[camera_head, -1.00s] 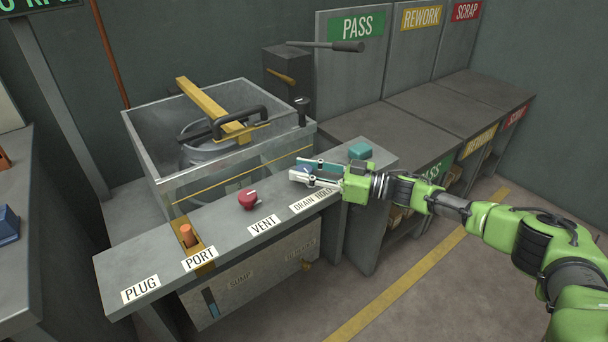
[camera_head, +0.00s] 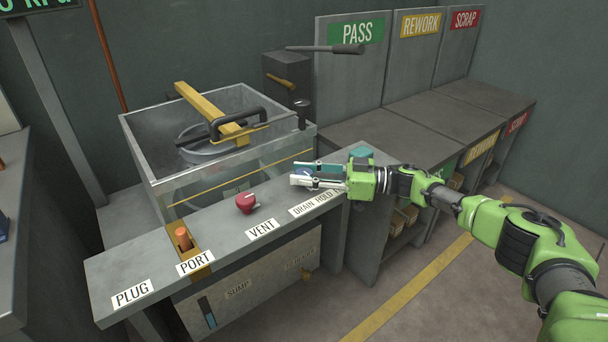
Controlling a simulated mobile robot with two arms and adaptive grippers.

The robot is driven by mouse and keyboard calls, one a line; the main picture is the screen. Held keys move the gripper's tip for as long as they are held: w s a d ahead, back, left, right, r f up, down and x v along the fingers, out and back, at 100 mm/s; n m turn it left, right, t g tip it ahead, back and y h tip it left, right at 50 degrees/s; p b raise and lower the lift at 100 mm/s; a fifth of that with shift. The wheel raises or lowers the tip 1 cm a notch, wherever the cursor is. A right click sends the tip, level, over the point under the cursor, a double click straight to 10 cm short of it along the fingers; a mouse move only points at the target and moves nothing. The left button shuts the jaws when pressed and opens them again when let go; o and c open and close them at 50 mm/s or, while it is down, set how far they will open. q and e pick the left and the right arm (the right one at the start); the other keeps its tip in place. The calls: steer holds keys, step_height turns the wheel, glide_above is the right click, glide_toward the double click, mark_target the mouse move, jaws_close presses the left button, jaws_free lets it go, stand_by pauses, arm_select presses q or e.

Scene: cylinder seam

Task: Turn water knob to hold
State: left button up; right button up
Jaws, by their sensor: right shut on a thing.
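The water knob (camera_head: 304,172) is a small blue knob on the grey bench ledge, behind the label reading DRAIN HOLD and partly more text that my gripper covers. My right gripper (camera_head: 303,174) reaches in from the right and is shut on the blue knob, with one finger on its far side and one on its near side. The fingers hide most of the knob, so I cannot tell which way it points. My left gripper is not in view.
A red knob (camera_head: 246,203) stands by the VENT label, and an orange plug (camera_head: 183,239) sits at PORT. A glass-walled tank (camera_head: 162,197) stands behind the ledge. PASS, REWORK and SCRAP bays fill the back right.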

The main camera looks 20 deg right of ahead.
steer(key=o, duration=1.1)
steer(key=v, duration=1.2)
